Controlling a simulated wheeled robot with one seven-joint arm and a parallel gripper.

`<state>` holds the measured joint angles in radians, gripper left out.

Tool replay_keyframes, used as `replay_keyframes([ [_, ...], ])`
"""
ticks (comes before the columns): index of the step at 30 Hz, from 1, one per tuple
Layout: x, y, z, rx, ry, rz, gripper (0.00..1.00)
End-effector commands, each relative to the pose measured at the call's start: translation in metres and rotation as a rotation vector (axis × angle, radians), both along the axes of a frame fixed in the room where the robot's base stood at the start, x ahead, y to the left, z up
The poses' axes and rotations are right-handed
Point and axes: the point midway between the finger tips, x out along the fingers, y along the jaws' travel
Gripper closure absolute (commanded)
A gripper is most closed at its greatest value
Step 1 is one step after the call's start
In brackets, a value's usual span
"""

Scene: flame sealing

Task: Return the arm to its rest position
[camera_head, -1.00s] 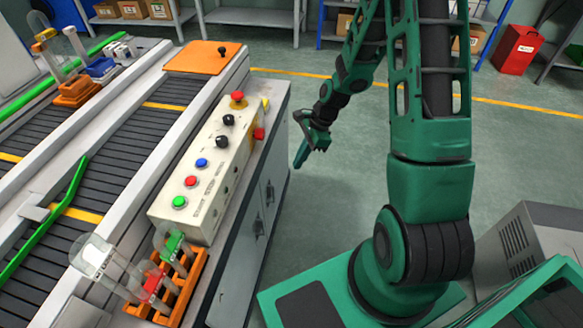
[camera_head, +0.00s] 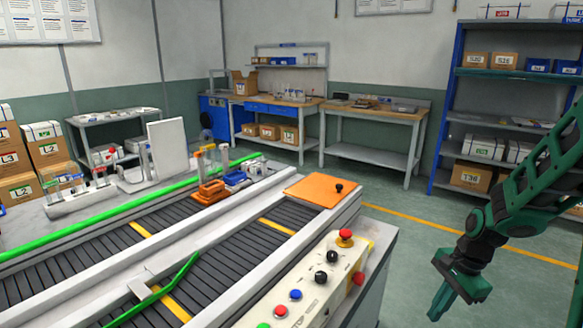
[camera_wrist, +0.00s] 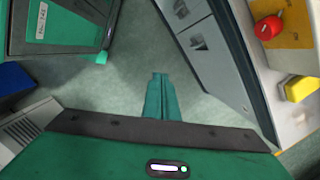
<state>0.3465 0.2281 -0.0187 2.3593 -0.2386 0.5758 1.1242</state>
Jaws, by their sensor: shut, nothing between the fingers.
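My green arm reaches in from the right edge of the head view. My gripper (camera_head: 441,300) hangs at its lower end, pointing down over the floor, to the right of the control panel and apart from it. In the wrist view my gripper (camera_wrist: 161,76) shows its two green fingers together over bare grey floor. It is shut and holds nothing. The head view cuts off the upper part of the arm.
The control panel (camera_head: 300,292) stands left of my gripper; its red emergency button (camera_head: 345,236) sticks up. Conveyors (camera_head: 180,240) fill the left. A shelf rack (camera_head: 500,110) stands behind the arm. Open floor (camera_head: 405,225) lies between.

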Motion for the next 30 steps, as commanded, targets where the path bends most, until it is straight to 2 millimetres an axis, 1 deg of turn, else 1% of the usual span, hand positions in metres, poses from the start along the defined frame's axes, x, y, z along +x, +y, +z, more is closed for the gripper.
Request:
replay_keyframes([
  [1,-0.010,-0.006,0.015,-0.029,-0.014,0.051,1.00],
  [6,-0.050,-0.023,0.055,-0.107,-0.025,0.226,1.00],
  [11,-0.090,-0.035,0.088,-0.157,-0.029,0.382,1.00],
  [15,-0.129,-0.041,0.112,-0.184,-0.033,0.511,1.00],
  [18,-0.157,-0.043,0.125,-0.192,-0.037,0.601,1.00],
  [21,-0.182,-0.044,0.134,-0.193,-0.042,0.678,1.00],
  [24,-0.201,-0.043,0.140,-0.190,-0.048,0.740,1.00],
  [27,-0.214,-0.042,0.143,-0.185,-0.052,0.779,1.00],
  [30,-0.219,-0.042,0.144,-0.182,-0.055,0.800,1.00],
])
